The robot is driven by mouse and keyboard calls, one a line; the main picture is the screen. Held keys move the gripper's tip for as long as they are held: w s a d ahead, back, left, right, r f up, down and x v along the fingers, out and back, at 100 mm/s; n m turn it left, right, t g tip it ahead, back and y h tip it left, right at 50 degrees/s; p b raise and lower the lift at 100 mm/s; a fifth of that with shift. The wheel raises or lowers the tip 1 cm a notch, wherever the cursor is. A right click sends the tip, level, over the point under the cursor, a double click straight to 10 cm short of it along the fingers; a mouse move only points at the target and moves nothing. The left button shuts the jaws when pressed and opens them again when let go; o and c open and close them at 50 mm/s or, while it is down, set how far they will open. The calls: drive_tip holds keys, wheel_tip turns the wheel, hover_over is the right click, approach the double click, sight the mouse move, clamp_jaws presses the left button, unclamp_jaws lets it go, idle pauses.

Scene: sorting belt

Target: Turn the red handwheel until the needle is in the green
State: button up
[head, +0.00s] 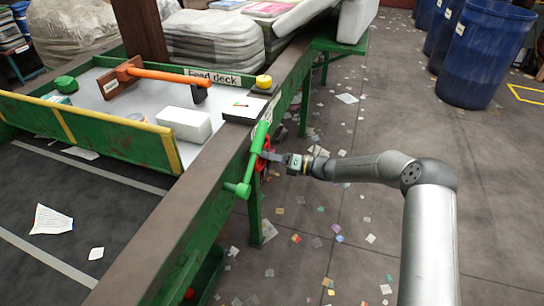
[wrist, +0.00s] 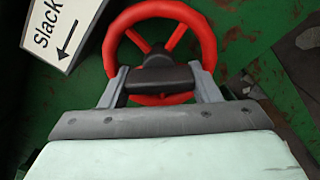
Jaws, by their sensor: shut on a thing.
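The red handwheel (head: 262,150) is on the outer side of the green frame in the head view, partly hidden by a green lever and my gripper. In the wrist view, its red rim and spokes (wrist: 205,40) fill the upper middle. My gripper (head: 272,155) is at the wheel, and its two fingers (wrist: 160,76) are shut on it, one at each side of a dark block at its middle. A white plate with small coloured marks (head: 242,106), perhaps the gauge, lies on the frame's top edge; its needle is too small to read.
A "Slack" sign with an arrow (wrist: 62,28) is left of the wheel. The green lever (head: 240,188) hangs close by my gripper. A yellow-topped button (head: 264,82) is on the frame. The feed deck holds a white block (head: 184,124). The floor at right is open, with scraps.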

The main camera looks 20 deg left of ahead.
drive_tip(key=o, duration=0.7)
drive_tip(key=d, duration=1.7)
drive_tip(key=shift+d, duration=0.25)
